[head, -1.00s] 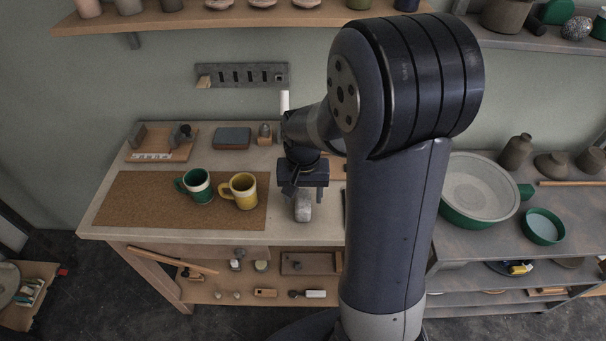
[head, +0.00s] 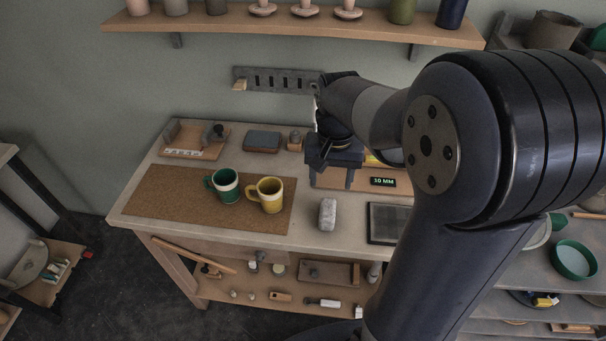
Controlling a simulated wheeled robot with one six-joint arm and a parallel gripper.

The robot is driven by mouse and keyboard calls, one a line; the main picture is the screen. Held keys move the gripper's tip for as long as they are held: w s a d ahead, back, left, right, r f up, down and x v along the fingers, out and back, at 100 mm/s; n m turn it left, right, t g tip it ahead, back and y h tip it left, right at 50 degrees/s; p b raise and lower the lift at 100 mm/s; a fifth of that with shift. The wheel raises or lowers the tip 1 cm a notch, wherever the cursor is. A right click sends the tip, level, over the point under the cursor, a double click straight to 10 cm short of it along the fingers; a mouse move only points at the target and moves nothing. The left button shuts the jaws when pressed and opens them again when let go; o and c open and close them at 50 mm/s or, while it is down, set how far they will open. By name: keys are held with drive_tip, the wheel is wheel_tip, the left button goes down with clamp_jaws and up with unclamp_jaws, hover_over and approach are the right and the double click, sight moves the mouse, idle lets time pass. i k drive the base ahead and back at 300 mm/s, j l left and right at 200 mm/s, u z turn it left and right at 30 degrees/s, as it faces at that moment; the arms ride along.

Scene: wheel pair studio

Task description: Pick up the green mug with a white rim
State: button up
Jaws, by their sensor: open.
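The green mug with a white rim (head: 227,189) stands upright on the brown mat (head: 160,196) on the workbench, its handle pointing left. A yellow mug (head: 271,197) stands close to its right on the same mat, handle also to the left. My gripper (head: 318,176) is above the bench, to the right of and behind both mugs, apart from them. It is open and empty as far as I can see; its fingers are small and dark here.
A grey block (head: 327,214) lies right of the mat. A wooden stand with a "30 MM" display (head: 383,181) and a dark tray (head: 388,223) are further right. A slotted rack (head: 275,80) hangs on the wall. The mat's left part is clear.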

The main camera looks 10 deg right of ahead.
sight(226, 184)
drive_tip(key=z, duration=0.9)
drive_tip(key=u, duration=1.7)
